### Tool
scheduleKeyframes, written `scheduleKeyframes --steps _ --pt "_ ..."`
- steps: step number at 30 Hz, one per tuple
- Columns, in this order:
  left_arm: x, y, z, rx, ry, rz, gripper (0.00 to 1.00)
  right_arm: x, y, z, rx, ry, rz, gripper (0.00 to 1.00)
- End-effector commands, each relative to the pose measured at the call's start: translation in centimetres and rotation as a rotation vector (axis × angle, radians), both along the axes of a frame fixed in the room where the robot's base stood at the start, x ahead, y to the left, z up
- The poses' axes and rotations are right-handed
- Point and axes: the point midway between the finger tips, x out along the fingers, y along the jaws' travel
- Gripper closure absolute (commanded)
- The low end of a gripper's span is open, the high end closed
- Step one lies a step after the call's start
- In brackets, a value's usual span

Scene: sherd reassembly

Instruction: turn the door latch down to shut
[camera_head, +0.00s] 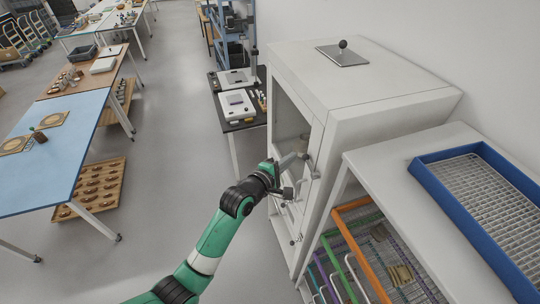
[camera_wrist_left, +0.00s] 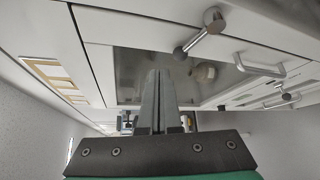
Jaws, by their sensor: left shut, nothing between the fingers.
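The white cabinet (camera_head: 350,95) stands against the wall, its windowed door facing left in the head view. In the wrist view the door latch (camera_wrist_left: 203,36) is a short grey bar with a round hub at one end and a dark knob at the other. The bar lies slanted across the edge of the door window (camera_wrist_left: 128,75). My left gripper (camera_head: 286,191) is close in front of the door. Its fingers (camera_wrist_left: 160,75) are shut and empty, beside the latch knob with a visible gap in the picture. In the head view my gripper partly hides the door hardware. My right gripper is not seen.
A grey bar handle (camera_wrist_left: 262,66) and another latch (camera_wrist_left: 286,99) are near the first latch. A white shelf unit with coloured-rim baskets (camera_head: 360,250) and a blue tray (camera_head: 485,200) stands at the right.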

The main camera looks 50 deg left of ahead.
Motion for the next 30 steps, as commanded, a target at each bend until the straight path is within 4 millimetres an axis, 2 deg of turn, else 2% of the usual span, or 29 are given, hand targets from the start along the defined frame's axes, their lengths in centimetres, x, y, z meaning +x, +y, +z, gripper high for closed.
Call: scheduleKeyframes --steps 6,12,17,30 --pt "-4.6 0.4 2.4 0.001 -0.005 0.003 1.00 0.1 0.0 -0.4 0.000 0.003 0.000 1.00" --pt "-7.5 0.5 4.2 0.000 -0.002 0.003 1.00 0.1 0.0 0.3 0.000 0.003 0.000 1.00" --pt "-8.3 0.5 4.5 0.001 -0.002 0.002 1.00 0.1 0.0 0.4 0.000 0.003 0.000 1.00" --pt "-8.3 0.5 4.4 0.001 -0.002 0.002 1.00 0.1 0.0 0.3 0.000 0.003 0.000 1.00"
